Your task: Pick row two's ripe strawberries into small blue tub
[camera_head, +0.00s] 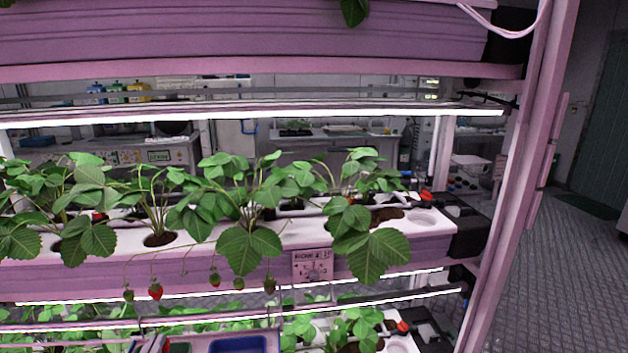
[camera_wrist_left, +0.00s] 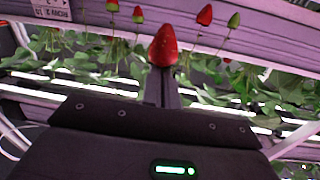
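In the wrist view my left gripper (camera_wrist_left: 163,88) has its dark fingers close together, with a large red strawberry (camera_wrist_left: 163,46) at their tips. Row two's berries hang before the purple trough: a red strawberry (camera_head: 155,291), a green one (camera_head: 128,295), a partly red one (camera_head: 214,279), a greenish one (camera_head: 239,283) and a reddish one (camera_head: 269,285). The small blue tub (camera_head: 238,344) shows at the bottom edge, cut off by the frame. My right gripper is not in view.
The row sign (camera_head: 312,265) is on the trough front. Leafy plants (camera_head: 240,195) fill the trough, with a light bar (camera_head: 250,114) above and a lower planted row beneath. A pink rack post (camera_head: 520,180) stands at right, with open floor (camera_head: 570,275) beyond.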

